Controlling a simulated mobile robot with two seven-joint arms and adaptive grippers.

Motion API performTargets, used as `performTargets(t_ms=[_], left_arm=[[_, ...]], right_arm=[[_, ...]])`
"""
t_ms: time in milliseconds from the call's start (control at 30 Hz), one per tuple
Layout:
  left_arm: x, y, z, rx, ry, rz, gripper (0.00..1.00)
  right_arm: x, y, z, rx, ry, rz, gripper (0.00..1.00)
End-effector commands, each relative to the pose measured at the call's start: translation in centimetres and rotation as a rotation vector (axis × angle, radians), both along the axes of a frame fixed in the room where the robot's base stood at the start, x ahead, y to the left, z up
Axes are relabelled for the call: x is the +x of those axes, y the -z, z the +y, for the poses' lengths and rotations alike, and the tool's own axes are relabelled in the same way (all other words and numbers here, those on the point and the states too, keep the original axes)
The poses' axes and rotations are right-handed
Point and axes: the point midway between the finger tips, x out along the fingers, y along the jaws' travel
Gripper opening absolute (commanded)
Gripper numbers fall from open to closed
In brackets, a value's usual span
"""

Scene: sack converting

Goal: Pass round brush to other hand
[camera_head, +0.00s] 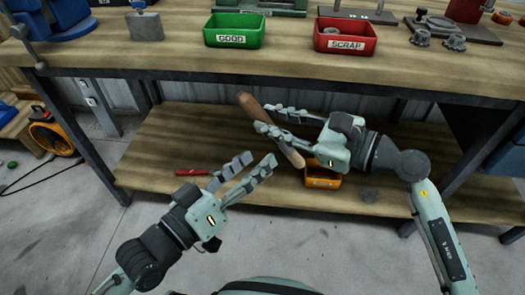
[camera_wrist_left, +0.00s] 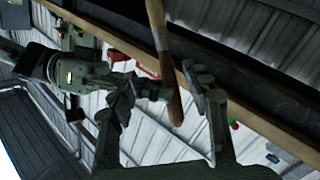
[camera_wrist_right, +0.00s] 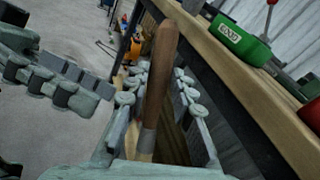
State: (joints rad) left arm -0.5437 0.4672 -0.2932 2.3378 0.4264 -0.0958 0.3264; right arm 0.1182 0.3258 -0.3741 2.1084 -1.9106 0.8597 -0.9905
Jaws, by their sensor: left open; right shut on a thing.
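The round brush (camera_head: 263,120) has a brown wooden handle and is held tilted in front of the workbench. My right gripper (camera_head: 268,118) is shut on it. In the right wrist view the brush (camera_wrist_right: 157,85) runs lengthwise between the fingers, with a metal band near the lower end; its bristles cannot be made out. My left gripper (camera_head: 258,160) is open and empty, below and left of the brush, fingers pointing up and right. In the left wrist view the brush (camera_wrist_left: 163,50) shows ahead, its handle end appearing between the open fingers; whether they touch cannot be told.
A green GOOD bin (camera_head: 234,30) and a red SCRAP bin (camera_head: 345,36) stand on the bench top (camera_head: 170,58). On the lower shelf (camera_head: 160,130) are an orange bin (camera_head: 322,182) and a red tool (camera_head: 192,172). The bench edge is close behind the brush.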

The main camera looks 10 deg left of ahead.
Motion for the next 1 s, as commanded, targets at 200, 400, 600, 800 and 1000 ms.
performTargets(t_ms=[200,400,600,800,1000], left_arm=[[1.2,-0.2,-0.7,-0.003,-0.001,-0.005,0.48],[4.3,-0.2,-2.5,-0.002,-0.002,-0.007,0.48],[7.5,-0.2,-4.5,-0.002,-0.002,-0.004,0.48],[9.6,-0.1,-5.8,-0.001,-0.001,-0.003,0.48],[10.3,0.0,-6.2,0.001,0.000,-0.001,0.48]], right_arm=[[0.0,0.0,0.0,0.000,0.000,0.000,0.00],[0.0,0.0,0.0,0.001,0.000,0.000,0.00],[0.0,0.0,0.0,0.001,0.000,0.000,0.00],[0.0,0.0,0.0,0.001,0.000,0.000,0.00],[0.0,0.0,0.0,0.001,0.000,0.000,0.00]])
